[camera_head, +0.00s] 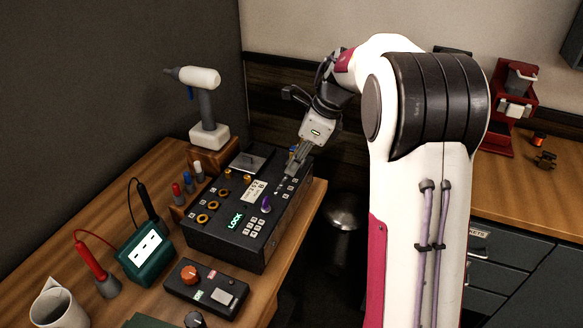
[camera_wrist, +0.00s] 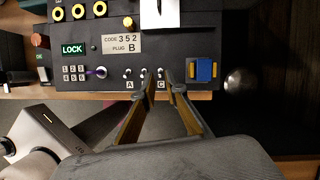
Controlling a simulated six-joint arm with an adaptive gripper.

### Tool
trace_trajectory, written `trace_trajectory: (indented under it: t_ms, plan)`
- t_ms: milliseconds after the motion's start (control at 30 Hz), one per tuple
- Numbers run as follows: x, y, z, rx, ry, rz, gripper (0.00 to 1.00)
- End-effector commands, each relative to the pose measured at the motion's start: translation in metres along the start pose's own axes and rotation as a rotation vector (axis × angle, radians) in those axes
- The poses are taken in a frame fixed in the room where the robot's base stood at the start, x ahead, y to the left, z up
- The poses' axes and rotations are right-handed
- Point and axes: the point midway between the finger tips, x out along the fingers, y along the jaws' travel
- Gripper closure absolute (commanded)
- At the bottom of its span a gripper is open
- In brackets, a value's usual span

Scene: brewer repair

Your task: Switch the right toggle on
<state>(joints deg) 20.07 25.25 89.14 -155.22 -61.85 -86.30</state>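The black control box (camera_head: 224,232) stands on the wooden bench, and its panel (camera_wrist: 222,75) fills the top of the wrist view. A row of three small silver toggles sits on the panel. The right toggle (camera_wrist: 160,73) is above the letter C, the left toggle (camera_wrist: 128,78) above A, and the middle toggle (camera_wrist: 144,72) between them. My gripper (camera_wrist: 161,92) is open and empty, its fingertips apart on either side of the right toggle's column. It also shows over the box's far right part in the head view (camera_head: 291,172). I cannot tell the toggle's position or any contact.
A LOCK display (camera_wrist: 73,49) is lit green. A drill-like tool (camera_head: 207,106) stands behind the box. A handheld controller (camera_head: 205,289) lies in front.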

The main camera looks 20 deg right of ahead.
Motion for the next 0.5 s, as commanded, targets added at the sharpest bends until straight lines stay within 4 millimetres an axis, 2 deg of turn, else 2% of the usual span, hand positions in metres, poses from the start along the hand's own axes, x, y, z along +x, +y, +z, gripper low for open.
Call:
trace_trajectory:
  t_ms: [200,500]
  plan:
    - [0.017,0.000,0.000,-0.002,0.000,0.001,0.88]
    - [0.021,0.000,0.000,-0.001,0.000,0.000,0.88]
